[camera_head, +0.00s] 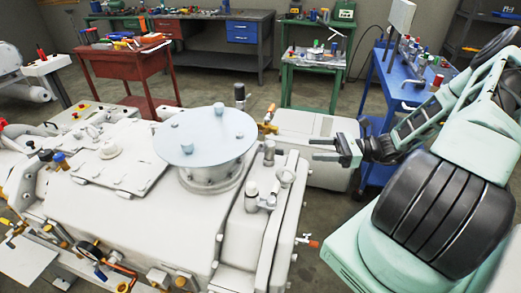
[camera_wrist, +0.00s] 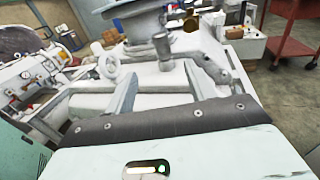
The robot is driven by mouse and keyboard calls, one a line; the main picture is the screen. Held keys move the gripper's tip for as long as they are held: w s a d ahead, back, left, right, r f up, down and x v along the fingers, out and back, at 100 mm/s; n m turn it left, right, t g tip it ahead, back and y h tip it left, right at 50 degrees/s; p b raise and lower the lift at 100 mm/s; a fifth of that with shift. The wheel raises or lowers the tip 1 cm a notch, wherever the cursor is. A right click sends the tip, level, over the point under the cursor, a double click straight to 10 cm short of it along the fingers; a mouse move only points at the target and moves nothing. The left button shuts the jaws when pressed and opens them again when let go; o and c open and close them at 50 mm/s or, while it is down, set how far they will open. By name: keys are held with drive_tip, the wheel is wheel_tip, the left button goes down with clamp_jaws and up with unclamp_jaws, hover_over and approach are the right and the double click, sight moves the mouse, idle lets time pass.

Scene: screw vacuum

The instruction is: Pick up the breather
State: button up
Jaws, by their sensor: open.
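The machine (camera_head: 150,225) is a large pale housing with a round flanged lid (camera_head: 205,135) on top. A small upright capped cylinder (camera_head: 269,152) stands right of the lid and may be the breather; I cannot be sure. In the wrist view a similar upright cylinder (camera_wrist: 162,48) stands beyond the fingers, roughly between their lines. My gripper (camera_head: 311,149) is open and empty, to the right of the cylinder and apart from it, its fingers pointing left. The wrist view shows both fingers (camera_wrist: 160,72) spread with nothing between them.
Another short fitting (camera_head: 251,195) and a ring-shaped part (camera_head: 287,175) stand close by on the machine. A pale box (camera_head: 315,125) is behind my gripper. A blue cart (camera_head: 400,90), a red table (camera_head: 125,65) and a green table (camera_head: 315,65) stand farther back.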

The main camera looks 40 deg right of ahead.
drive_tip(key=p, duration=0.2)
approach(266, 157)
drive_tip(key=w+a+r, duration=0.2)
drive_tip(key=w+a, duration=0.1)
drive_tip(key=shift+w+r, duration=0.1)
drive_tip(key=shift+r, duration=0.3)
drive_tip(key=p+x, duration=0.2)
drive_tip(key=x, duration=0.3)
drive_tip(key=shift+w+a, duration=0.15)
drive_tip(key=shift+w, duration=0.2)
drive_tip(key=shift+w+a+f, duration=0.1)
drive_tip(key=shift+w+a, duration=0.1)
drive_tip(key=c, duration=1.1)
